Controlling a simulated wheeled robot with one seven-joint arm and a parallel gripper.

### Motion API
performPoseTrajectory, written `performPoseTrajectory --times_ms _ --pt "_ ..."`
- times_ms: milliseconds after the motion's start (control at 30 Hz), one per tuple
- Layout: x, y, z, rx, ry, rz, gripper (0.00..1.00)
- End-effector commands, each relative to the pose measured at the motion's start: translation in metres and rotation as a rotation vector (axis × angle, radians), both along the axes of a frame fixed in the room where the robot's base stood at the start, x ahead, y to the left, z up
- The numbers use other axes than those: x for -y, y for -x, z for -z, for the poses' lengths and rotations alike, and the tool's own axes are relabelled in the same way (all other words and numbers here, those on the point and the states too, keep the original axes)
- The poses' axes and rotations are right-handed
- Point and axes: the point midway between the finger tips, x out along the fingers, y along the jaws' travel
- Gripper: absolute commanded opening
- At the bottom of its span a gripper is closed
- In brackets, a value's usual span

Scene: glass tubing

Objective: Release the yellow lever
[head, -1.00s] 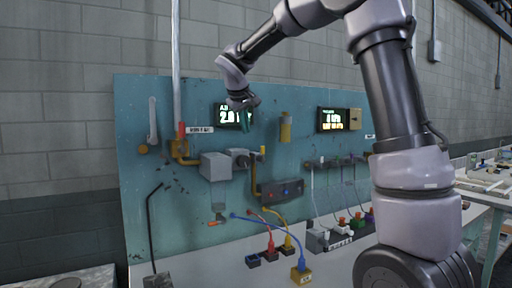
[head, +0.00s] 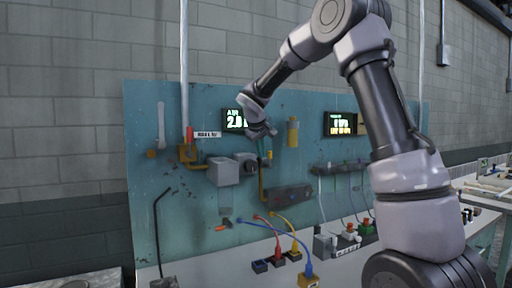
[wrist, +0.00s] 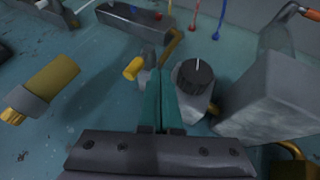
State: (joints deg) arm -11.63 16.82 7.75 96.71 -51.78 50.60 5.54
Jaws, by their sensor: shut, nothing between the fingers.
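My gripper (wrist: 158,80) is shut, its two teal fingers together with nothing between them. In the wrist view a small lever with a yellow tip (wrist: 131,69) lies just left of the fingertips. A thin grey part beside the tip is partly hidden behind the fingers; I cannot tell whether they touch it. A grey cylinder with a black knob (wrist: 195,77) stands just right of the fingers. In the head view my gripper (head: 267,150) is in front of the grey valve unit (head: 225,171), at its right side, and covers most of the small lever.
A larger yellow cylinder with a grey collar (wrist: 48,86) is left in the wrist view, and upper right of the gripper in the head view (head: 293,132). A grey box (wrist: 275,100) and a yellow pipe (head: 262,185) are close by. Coloured cables (head: 283,228) hang below.

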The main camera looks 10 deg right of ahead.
Motion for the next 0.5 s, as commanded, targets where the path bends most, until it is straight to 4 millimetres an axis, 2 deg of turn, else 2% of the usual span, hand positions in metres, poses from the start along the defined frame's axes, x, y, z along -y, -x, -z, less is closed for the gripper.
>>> performPoseTrajectory --times_ms 200,500 --pt "0.015 -0.009 0.0 -0.001 0.0 -0.001 0.0" --pt "0.017 -0.01 0.0 -0.001 0.0 -0.002 0.0"
